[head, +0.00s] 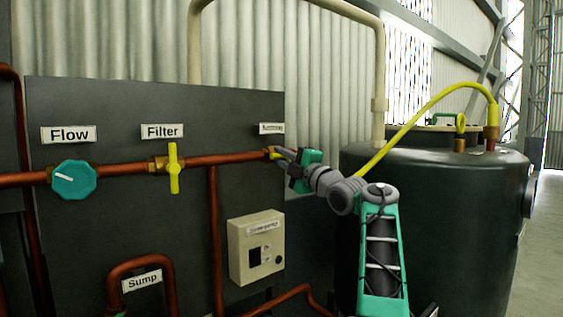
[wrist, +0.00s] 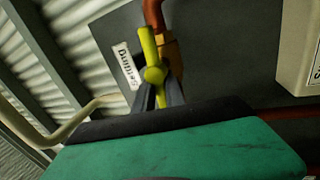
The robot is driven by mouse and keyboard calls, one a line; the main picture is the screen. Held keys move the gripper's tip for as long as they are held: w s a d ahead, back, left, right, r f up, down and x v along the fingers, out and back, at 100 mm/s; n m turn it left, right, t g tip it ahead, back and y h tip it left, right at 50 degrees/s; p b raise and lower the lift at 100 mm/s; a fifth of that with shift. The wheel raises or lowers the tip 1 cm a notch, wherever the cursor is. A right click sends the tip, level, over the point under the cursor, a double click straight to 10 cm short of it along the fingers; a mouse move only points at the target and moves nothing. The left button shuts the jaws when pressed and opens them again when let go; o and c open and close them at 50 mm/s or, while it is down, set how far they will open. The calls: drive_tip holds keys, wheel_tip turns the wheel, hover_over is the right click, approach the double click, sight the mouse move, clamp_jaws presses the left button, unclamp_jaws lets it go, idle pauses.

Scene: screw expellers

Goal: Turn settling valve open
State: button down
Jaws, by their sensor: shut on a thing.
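The settling valve has a yellow lever handle (wrist: 152,62) on a brass body (wrist: 171,55), below the "Settling" label (head: 271,128), which also shows in the wrist view (wrist: 127,66). In the head view my gripper (head: 277,155) is at the valve at the right end of the copper pipe, and little of the handle (head: 275,156) shows. In the wrist view the dark fingers (wrist: 158,97) are shut on the lower part of the handle. The handle lies about in line with the copper pipe there. The fingertips are partly hidden behind the handle.
On the dark panel are a teal Flow knob (head: 74,180), a yellow Filter valve (head: 173,168) and a beige box (head: 256,247). A dark tank (head: 440,215) with a yellow hose (head: 420,112) stands right of my arm. Copper pipes (head: 215,230) run below.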

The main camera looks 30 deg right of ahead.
drive_tip(key=shift+n, duration=0.7)
drive_tip(key=c, duration=1.4)
unclamp_jaws()
drive_tip(key=shift+f, duration=0.1)
drive_tip(key=shift+s+f+b, duration=0.15)
drive_tip(key=shift+s+b, duration=0.1)
drive_tip(key=shift+b, duration=0.05)
drive_tip(key=b+v, duration=0.1)
drive_tip(key=v, duration=0.6)
drive_tip(key=shift+s+d+b, duration=0.1)
drive_tip(key=shift+s+b, duration=0.05)
drive_tip(key=shift+b, duration=0.15)
